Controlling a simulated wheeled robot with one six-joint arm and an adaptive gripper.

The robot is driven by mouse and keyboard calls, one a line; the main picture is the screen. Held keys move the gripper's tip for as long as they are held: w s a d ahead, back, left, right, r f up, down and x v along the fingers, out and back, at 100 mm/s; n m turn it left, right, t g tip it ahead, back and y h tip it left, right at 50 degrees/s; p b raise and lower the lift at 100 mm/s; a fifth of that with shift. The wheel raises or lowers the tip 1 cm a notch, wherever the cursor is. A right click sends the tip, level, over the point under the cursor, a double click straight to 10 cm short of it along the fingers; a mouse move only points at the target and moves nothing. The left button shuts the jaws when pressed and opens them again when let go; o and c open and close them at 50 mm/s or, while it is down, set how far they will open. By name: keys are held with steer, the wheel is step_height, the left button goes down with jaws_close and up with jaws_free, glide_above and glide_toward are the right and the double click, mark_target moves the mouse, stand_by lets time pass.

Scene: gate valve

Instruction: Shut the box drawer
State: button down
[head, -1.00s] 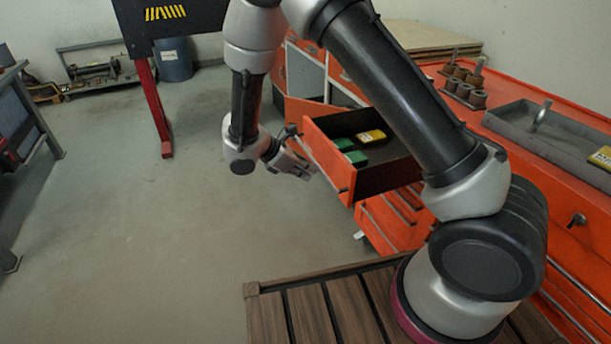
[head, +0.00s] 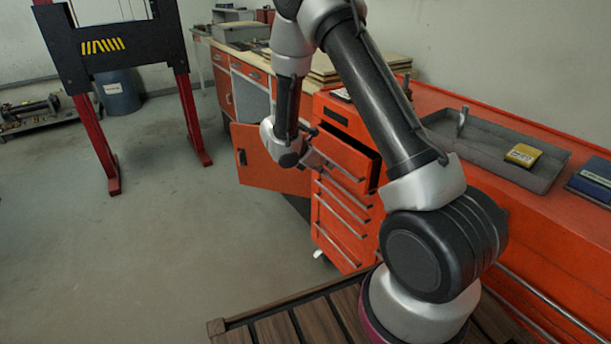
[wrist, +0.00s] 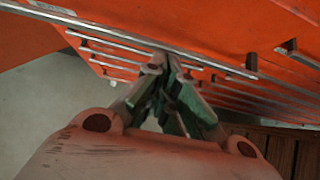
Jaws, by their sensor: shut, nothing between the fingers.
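The box drawer (head: 344,160) is the orange top drawer of a red-orange tool cabinet. It stands out only a little, with a narrow dark opening behind its front. Its contents are hidden behind my arm and the front. My gripper (head: 318,159) is at the drawer front, on its outer left side; I cannot tell for sure whether it touches. In the wrist view, my gripper (wrist: 164,68) has its fingertips together, with nothing between them, close against an orange front with a metal handle strip.
More closed drawers (head: 340,218) with metal handles lie below. An orange cabinet door (head: 268,165) hangs open beyond the gripper. A grey tray (head: 490,150) with a yellow box (head: 523,155) lies on the bench top.

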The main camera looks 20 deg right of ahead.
steer(key=d, duration=0.4)
steer(key=w+d, duration=0.1)
steer(key=shift+d, duration=0.65)
steer(key=shift+r, duration=0.1)
steer(key=shift+w, duration=0.1)
steer(key=shift+a, duration=0.15)
glide_toward(342, 162)
steer(key=a, duration=0.3)
steer(key=s+a, duration=0.1)
steer(key=a, duration=0.1)
steer(key=shift+r, duration=0.15)
